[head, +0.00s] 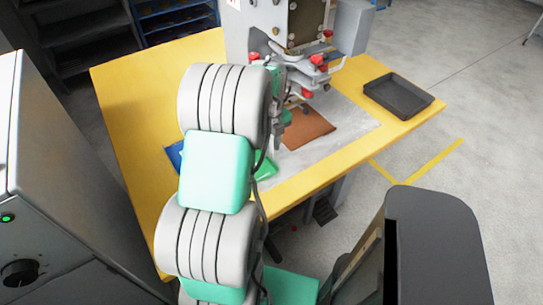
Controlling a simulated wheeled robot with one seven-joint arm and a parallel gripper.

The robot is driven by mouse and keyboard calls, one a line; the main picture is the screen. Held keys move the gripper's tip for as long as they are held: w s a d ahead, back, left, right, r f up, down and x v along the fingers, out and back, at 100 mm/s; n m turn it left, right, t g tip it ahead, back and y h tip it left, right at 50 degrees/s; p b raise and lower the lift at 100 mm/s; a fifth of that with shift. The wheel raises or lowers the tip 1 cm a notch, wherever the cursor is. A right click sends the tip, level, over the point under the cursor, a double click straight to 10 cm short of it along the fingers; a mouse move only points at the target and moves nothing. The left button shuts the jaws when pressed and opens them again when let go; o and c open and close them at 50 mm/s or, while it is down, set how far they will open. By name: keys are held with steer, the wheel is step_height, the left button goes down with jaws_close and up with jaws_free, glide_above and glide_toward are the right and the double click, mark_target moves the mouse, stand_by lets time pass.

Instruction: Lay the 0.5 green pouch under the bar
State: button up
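A bright green pouch (264,167) lies on the yellow table near its front edge, partly hidden behind my arm. I cannot read any marking on it. The welding machine (262,30) stands at the back of the table, with red knobs around its head. The bar itself is not clear behind my arm and gripper. My gripper (278,140) is beyond my arm, above the table and beyond the green pouch, left of a flat brown sheet (309,127). Its fingers are small and partly covered, so I cannot tell if they are open or hold anything.
A blue item (174,154) shows at the left of my arm, mostly hidden. A black empty tray (404,97) sits at the table's right end. The yellow table (125,105) is bare on the left. A grey cabinet (60,190) stands at the left.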

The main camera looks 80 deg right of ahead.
step_height(320, 180, up, 6)
steer(key=w+a+r+n+t+h, duration=0.1)
steer(key=w+a+r+n, duration=0.2)
steer(key=w+a+n, duration=0.85)
steer(key=w+a+r+n, duration=0.3)
steer(key=w+a+n, duration=0.7)
steer(key=w, duration=0.2)
steer(key=a+f+n+t+y, duration=0.1)
steer(key=a+n+t, duration=0.1)
steer(key=a+n, duration=2.1)
steer(key=a, duration=0.3)
steer(key=shift+w, duration=0.2)
